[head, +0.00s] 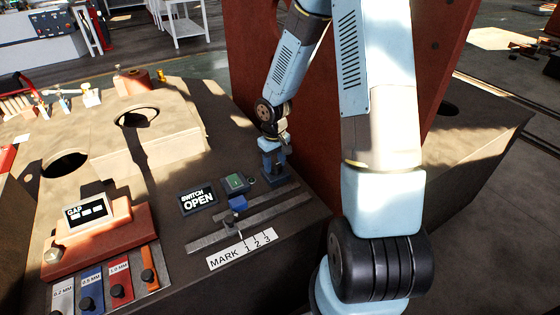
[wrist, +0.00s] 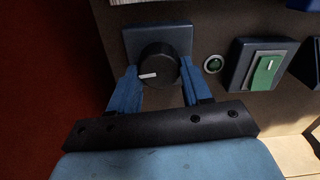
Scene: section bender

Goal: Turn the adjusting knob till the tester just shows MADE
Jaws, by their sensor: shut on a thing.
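The adjusting knob (wrist: 158,66) is black and round with a white pointer line, on a blue square plate, in the wrist view. Its pointer points left and slightly down. My gripper (wrist: 160,80) has its two blue fingers at the left and right sides of the knob, shut on it. In the head view my gripper (head: 272,160) is at the far right of the bench panel and hides the knob. The tester display (head: 198,199) reads SWITCH OPEN.
A green rocker switch (wrist: 266,74) and a small green button or lamp (wrist: 213,64) sit right of the knob. A slide with a blue slider (head: 238,203) runs above the MARK 1 2 3 scale (head: 242,250). A GAP display (head: 86,212) and coloured gauge strips (head: 118,280) lie left.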

